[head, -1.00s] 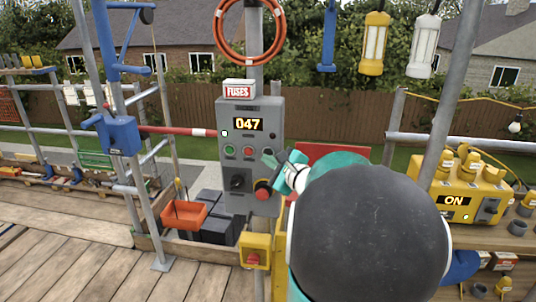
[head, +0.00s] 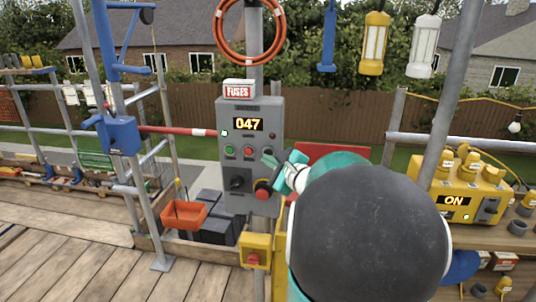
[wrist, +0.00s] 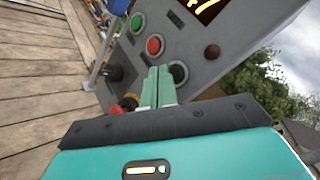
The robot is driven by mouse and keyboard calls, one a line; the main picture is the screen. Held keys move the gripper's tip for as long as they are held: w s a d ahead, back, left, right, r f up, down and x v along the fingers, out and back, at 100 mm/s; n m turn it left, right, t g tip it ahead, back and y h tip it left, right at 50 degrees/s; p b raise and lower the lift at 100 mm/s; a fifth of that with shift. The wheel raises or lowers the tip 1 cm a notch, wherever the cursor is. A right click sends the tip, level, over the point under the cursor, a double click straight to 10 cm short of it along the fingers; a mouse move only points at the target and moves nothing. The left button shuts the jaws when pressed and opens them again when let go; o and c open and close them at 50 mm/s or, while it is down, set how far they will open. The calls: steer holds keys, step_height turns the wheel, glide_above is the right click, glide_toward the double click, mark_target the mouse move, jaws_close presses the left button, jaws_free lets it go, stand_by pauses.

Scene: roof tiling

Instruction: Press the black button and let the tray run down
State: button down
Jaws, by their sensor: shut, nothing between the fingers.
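The grey control box (head: 232,112) stands on a post in the head view, with a lit display reading 047. Its row of buttons is clearest in the wrist view: a green button (wrist: 137,22), a red button (wrist: 154,46) and the black button (wrist: 178,72). My gripper (wrist: 160,70) is shut and empty, its two pale green fingers together. Its tips appear just beside the black button in the wrist view; I cannot tell whether they touch it. In the head view my gripper (head: 268,160) is at the box's right side. I cannot make out the tray.
Below the buttons are a black rotary knob (head: 237,182) and a red emergency stop (head: 262,190). An orange bin (head: 184,215) stands at lower left. A yellow box with a red button (head: 254,251) is low in front. A yellow power unit (head: 456,190) stands at right.

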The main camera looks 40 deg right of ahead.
steer(key=shift+w+d, duration=0.1)
steer(key=shift+d, duration=0.05)
steer(key=shift+w+d, duration=0.15)
steer(key=shift+d, duration=0.05)
